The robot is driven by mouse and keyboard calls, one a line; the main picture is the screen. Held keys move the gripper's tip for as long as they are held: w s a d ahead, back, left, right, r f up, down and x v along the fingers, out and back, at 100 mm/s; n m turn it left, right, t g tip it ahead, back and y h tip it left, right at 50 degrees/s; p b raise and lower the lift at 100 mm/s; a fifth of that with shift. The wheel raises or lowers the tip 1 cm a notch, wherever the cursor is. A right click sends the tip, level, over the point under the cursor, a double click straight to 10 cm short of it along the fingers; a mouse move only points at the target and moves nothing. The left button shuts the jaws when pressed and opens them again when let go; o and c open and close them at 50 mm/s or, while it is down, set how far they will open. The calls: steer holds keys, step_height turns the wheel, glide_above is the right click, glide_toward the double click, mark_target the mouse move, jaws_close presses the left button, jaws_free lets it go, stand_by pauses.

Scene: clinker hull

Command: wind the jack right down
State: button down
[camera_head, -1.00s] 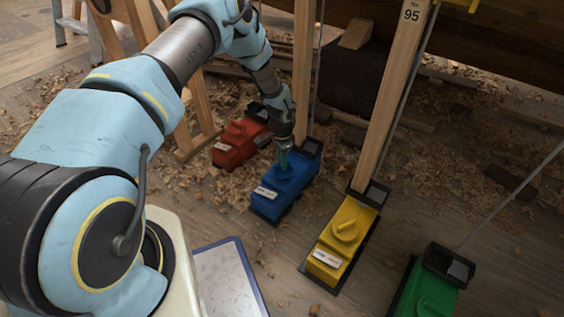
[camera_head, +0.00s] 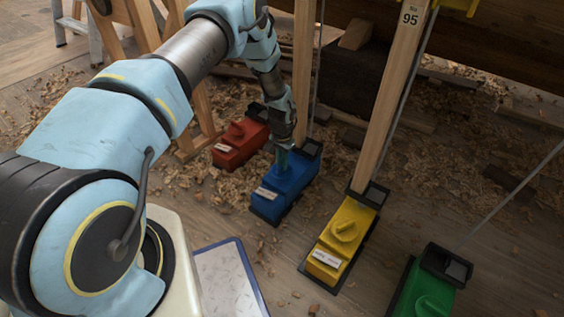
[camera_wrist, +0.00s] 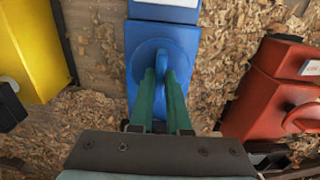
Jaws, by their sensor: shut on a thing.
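The blue jack (camera_head: 284,188) stands on the shaving-strewn floor, between the red jack and the yellow jack. In the wrist view its blue body (camera_wrist: 178,37) carries a round dial with a raised blue grip (camera_wrist: 178,57). My gripper (camera_wrist: 163,75) has two green fingers, one on each side of this raised grip, shut on it. In the head view my gripper (camera_head: 281,158) comes down onto the top of the blue jack. The fingertips partly hide the dial.
A red jack (camera_head: 240,140), a yellow jack (camera_head: 343,240) and a green jack (camera_head: 428,290) stand in the same row. A wooden post marked 95 (camera_head: 395,90) rises at the yellow jack. A thin rod slants up near the green jack. Wood shavings cover much of the floor.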

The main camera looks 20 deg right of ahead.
steer(key=n, duration=0.5)
steer(key=shift+n, duration=0.4)
stand_by(0.3)
steer(key=c, duration=0.9)
jaws_free()
steer(key=shift+p, duration=0.3)
step_height(320, 180, up, 11)
steer(key=p, duration=0.2)
steer(key=shift+f+p, duration=0.1)
steer(key=shift+p, duration=0.25)
steer(key=shift+o, duration=0.3)
